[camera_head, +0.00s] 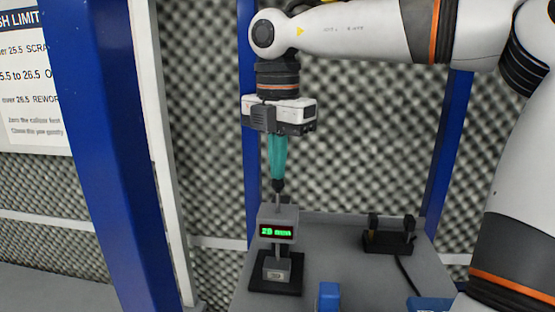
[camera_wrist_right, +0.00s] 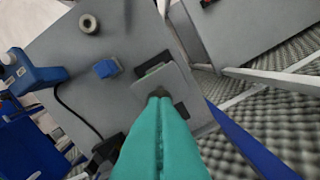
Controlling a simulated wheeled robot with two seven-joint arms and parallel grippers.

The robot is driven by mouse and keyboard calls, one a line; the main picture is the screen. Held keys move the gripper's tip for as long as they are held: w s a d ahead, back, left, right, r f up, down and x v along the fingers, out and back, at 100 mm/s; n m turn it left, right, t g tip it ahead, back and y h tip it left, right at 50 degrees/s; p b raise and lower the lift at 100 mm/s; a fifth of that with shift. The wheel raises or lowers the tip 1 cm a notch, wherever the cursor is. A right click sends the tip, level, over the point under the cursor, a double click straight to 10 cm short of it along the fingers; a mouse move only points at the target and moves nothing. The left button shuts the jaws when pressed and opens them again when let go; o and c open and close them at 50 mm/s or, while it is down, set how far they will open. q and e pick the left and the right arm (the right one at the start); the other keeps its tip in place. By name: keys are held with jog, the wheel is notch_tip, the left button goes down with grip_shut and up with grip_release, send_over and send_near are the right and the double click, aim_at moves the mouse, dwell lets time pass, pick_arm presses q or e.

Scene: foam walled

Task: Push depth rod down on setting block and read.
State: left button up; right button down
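The depth gauge (camera_head: 291,215) is a grey body with a lit green display (camera_head: 276,232); the digits are blurred, perhaps "20 mm". It stands upright over the small grey setting block (camera_head: 277,272) on a black base (camera_head: 291,287). A thin depth rod (camera_head: 278,201) rises from its top to a dark knob (camera_head: 278,186). My right gripper (camera_head: 278,178) points straight down with its teal fingers together, tips at the knob. In the wrist view its fingers (camera_wrist_right: 159,100) are pressed together above the gauge (camera_wrist_right: 178,78); contact is hard to tell. My left gripper is out of view.
A black stand with two posts (camera_head: 388,242) is at the table's back right. A blue block (camera_head: 329,296) is at the front. The wrist view also shows a grey ring (camera_wrist_right: 88,23) and a blue device (camera_wrist_right: 36,76) with a cable. A blue post (camera_head: 95,130) stands left.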

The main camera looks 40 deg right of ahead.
jog(key=shift+r+p, duration=1.9)
jog(key=shift+r, duration=0.6)
